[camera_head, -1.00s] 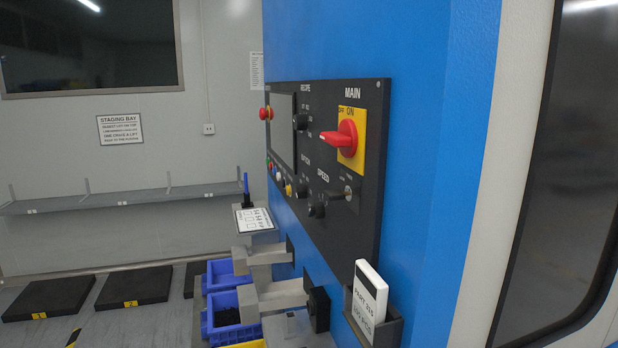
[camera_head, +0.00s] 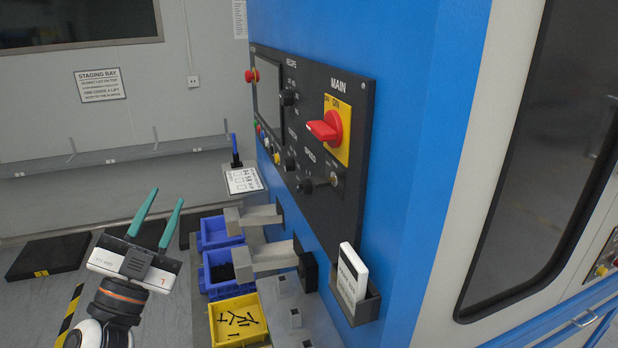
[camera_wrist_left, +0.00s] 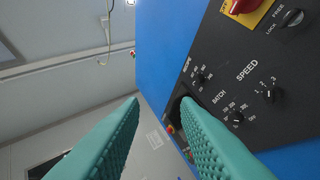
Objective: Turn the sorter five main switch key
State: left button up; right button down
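The main switch is a red rotary handle (camera_head: 325,127) on a yellow plate (camera_head: 338,146), under the word MAIN at the upper right of the black control panel (camera_head: 318,178). Its handle also shows at the top edge of the left wrist view (camera_wrist_left: 243,5). A small key-type switch (camera_head: 334,180) sits below it, and a black LOCK knob (camera_wrist_left: 292,17) shows in the wrist view. My left gripper (camera_head: 161,212) has teal fingers, is open and empty, and stands left of the panel, apart from it. My right gripper is not in view.
Blue bins (camera_head: 214,241) and a yellow bin (camera_head: 212,318) with small dark parts stand below the panel. Grey arms (camera_head: 262,258) jut from the machine there. A card holder (camera_head: 366,306) sticks out below the panel.

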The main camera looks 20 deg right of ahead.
aim_at(313, 183)
pick_arm(q)
jog(key=s+d+r+m+g+h+p, duration=0.1)
jog(key=d+m+g, duration=0.5)
jog(key=d, duration=0.1)
jog(key=d+r+m+g+h+p, duration=0.1)
jog(key=d+m+g+p, duration=0.1)
jog(key=d+m+g, duration=0.5)
jog(key=s+d+m+g+p, duration=0.1)
jog(key=d+m+g, duration=0.5)
jog(key=d, duration=0.1)
jog(key=shift+s+d+r+m+g+h, duration=0.15)
jog(key=shift+s+r+m+g+h, duration=0.15)
jog(key=shift+s+r+m+h, duration=0.1)
jog(key=shift+d+f+p, duration=0.1)
jog(key=shift+d+p, duration=0.2)
jog(key=shift+d, duration=0.05)
jog(key=shift+c, duration=0.2)
grip_shut()
